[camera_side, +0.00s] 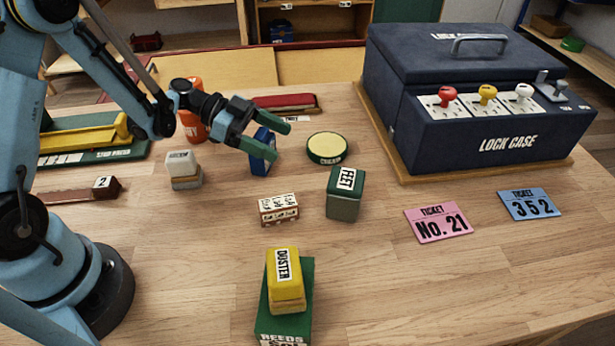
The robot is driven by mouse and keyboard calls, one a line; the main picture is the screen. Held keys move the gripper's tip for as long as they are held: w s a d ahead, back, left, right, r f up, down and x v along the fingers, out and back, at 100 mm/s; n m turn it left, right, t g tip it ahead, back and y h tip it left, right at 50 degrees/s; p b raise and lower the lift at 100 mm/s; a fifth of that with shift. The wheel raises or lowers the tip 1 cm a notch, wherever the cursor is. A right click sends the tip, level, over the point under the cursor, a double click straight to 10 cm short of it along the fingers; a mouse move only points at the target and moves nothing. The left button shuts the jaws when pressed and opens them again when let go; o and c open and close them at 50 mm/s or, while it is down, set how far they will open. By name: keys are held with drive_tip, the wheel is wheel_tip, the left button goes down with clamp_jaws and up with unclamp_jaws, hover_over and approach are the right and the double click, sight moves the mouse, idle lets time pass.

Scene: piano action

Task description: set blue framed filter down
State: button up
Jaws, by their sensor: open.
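The blue framed filter (264,138) stands upright on the wooden table, left of the round cream-topped tin. Its lower edge appears to rest on the tabletop. My gripper (278,137) reaches in from the left at the filter's upper part. Its green fingers are open, one on the far side and one on the near side of the filter. The near finger hides part of the filter's face, and I cannot tell whether either finger touches it.
A round tin (327,148), a green box (344,195) and a small patterned block (278,208) stand nearby. A white-topped block (184,168) and an orange cylinder (191,115) are to the left. The lock case (480,110) fills the back right.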

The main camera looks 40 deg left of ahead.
drive_tip(key=shift+s+a+r, duration=0.1)
drive_tip(key=shift+a+r, duration=0.15)
drive_tip(key=v, duration=0.2)
drive_tip(key=shift+s+a+r, duration=0.1)
drive_tip(key=shift+a, duration=0.25)
wheel_tip(320, 180, up, 6)
drive_tip(key=shift+d+f, duration=0.15)
drive_tip(key=shift+r, duration=0.55)
drive_tip(key=shift+d+r, duration=0.1)
drive_tip(key=shift+s+d+n+y, duration=0.2)
drive_tip(key=shift+n+y, duration=0.2)
drive_tip(key=shift+n, duration=0.1)
drive_tip(key=s+a+n+t+y, duration=0.2)
drive_tip(key=s+n+y, duration=0.8)
drive_tip(key=n+y, duration=0.1)
drive_tip(key=shift+s+r+n+y, duration=0.3)
drive_tip(key=shift+r+n+y, duration=0.1)
drive_tip(key=shift+n, duration=0.4)
